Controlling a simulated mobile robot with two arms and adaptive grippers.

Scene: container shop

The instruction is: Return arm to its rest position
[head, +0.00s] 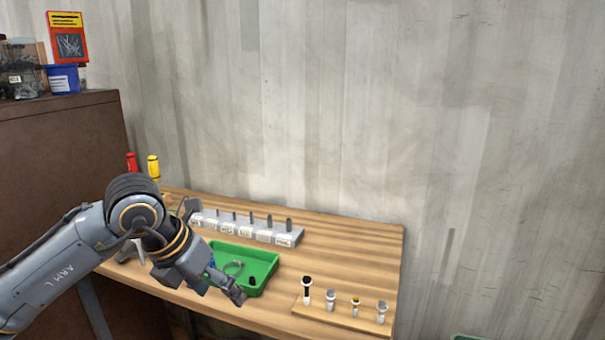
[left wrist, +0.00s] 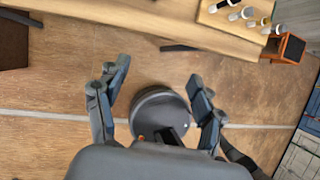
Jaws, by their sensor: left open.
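My left arm (head: 75,250) comes in from the left in the head view and bends down at its dark joint. My left gripper (head: 222,289) is open and shows in front of the green tray, overlapping its near left part. In the left wrist view the two fingers (left wrist: 158,88) stand wide apart with nothing between them. They are over the brown floor in front of the table edge. My right gripper is in neither view.
The wooden table (head: 345,240) holds a green tray (head: 262,262), a grey labelled rack (head: 262,234) and a small board with several upright pieces (head: 330,300). Red (head: 132,162) and yellow (head: 153,166) handles stand behind. A brown cabinet (head: 60,140) is at left; a corrugated wall (head: 330,110) is behind.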

